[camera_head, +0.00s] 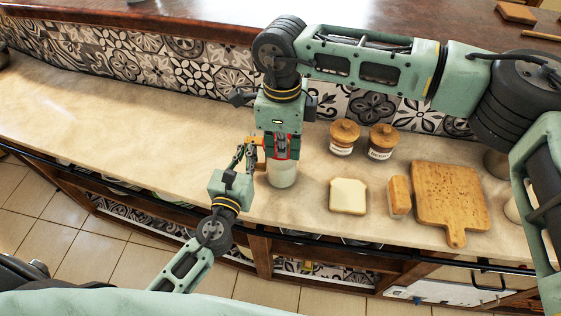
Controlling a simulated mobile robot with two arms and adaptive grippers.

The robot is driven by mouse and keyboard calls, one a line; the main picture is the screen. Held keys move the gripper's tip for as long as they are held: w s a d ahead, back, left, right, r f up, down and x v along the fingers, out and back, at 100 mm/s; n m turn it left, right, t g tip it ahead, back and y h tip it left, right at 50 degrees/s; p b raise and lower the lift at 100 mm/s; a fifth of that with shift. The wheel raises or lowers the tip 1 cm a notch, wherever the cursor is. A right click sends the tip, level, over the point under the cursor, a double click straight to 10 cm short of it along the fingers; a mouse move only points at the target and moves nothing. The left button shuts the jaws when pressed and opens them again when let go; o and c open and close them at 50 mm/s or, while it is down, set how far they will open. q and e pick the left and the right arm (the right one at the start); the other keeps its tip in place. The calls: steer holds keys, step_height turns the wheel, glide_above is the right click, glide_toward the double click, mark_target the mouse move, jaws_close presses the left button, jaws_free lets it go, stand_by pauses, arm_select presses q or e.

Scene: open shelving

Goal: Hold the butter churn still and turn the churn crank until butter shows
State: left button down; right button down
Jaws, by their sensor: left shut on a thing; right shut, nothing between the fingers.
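The butter churn (282,174) stands upright on the pale counter, a clear jar with whitish contents and a red part at its top. My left gripper (248,155) is shut at the churn's upper left side, beside a small wooden piece (260,153). My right gripper (280,145) comes down from above over the churn's top, shut with nothing between its fingers. My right arm and gripper hide most of the top, and I cannot make out the crank clearly. I cannot tell whether the whitish contents include butter.
Two jars with wooden lids (343,138) (382,142) stand right of the churn. A pale-topped bread slice (348,196), a narrow tan block (399,196) and a wooden cutting board (450,197) lie farther right. The counter (120,125) is clear on the left. A tiled wall runs behind.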

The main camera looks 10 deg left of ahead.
steer(key=shift+w+r, duration=0.2)
steer(key=shift+w, duration=0.1)
steer(key=n, duration=0.2)
steer(key=d+n, duration=0.1)
steer(key=n, duration=0.1)
steer(key=w+n, duration=0.1)
steer(key=n, duration=0.1)
steer(key=shift+d, duration=0.4)
steer(key=shift+a+f, duration=0.15)
stand_by(0.4)
steer(key=c, duration=1.4)
jaws_free()
steer(key=shift+o, duration=0.2)
steer(key=shift+s, duration=0.1)
step_height(320, 180, up, 7)
